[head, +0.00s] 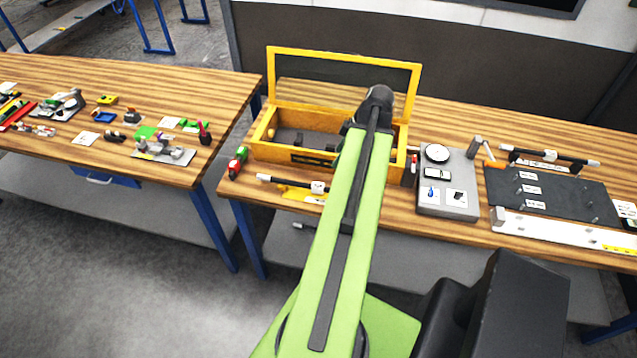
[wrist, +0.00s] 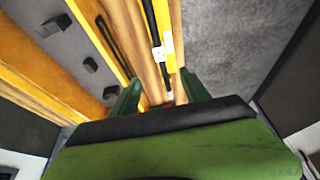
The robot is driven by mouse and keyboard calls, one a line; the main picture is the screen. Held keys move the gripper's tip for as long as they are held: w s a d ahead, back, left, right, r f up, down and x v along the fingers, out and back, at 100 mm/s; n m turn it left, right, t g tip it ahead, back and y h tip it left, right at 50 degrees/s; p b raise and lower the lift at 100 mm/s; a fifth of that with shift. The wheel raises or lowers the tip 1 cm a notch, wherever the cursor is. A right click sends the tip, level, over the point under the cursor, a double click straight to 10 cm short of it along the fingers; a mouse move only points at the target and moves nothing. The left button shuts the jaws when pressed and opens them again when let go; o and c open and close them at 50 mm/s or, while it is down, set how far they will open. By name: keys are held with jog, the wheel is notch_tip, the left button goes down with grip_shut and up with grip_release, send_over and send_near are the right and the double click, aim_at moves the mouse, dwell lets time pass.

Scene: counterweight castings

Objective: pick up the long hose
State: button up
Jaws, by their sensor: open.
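A black hose (head: 290,182) with white ends and a white tag lies on the bench in front of the yellow box, partly hidden by my arm. In the wrist view a black hose (wrist: 151,22) with a white tag runs lengthwise beyond the gap between my fingers. My gripper (wrist: 157,95) is open, its two green fingers apart, above the bench edge. In the head view my arm hides it. A second black hose (head: 550,155) with white ends lies at the right, behind a dark mat. I cannot tell for sure which hose is longer.
An open yellow box (head: 285,155) with its lid up stands behind the hose. A yellow piece (head: 291,194) lies beside the hose. A grey plate (head: 446,205) with a round dial is right of my arm. Small red and green items (head: 238,162) are at the left.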

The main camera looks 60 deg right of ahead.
jog(key=b, duration=1.1)
send_over(319, 185)
jog(key=s, duration=0.2)
jog(key=f, duration=1.1)
jog(key=shift+s+d+f, duration=0.15)
jog(key=shift+d+f, duration=0.1)
jog(key=shift+f+b, duration=0.15)
jog(key=shift+b, duration=0.15)
jog(key=b+x, duration=0.5)
jog(key=shift+f, duration=0.15)
jog(key=shift+c, duration=0.3)
grip_shut()
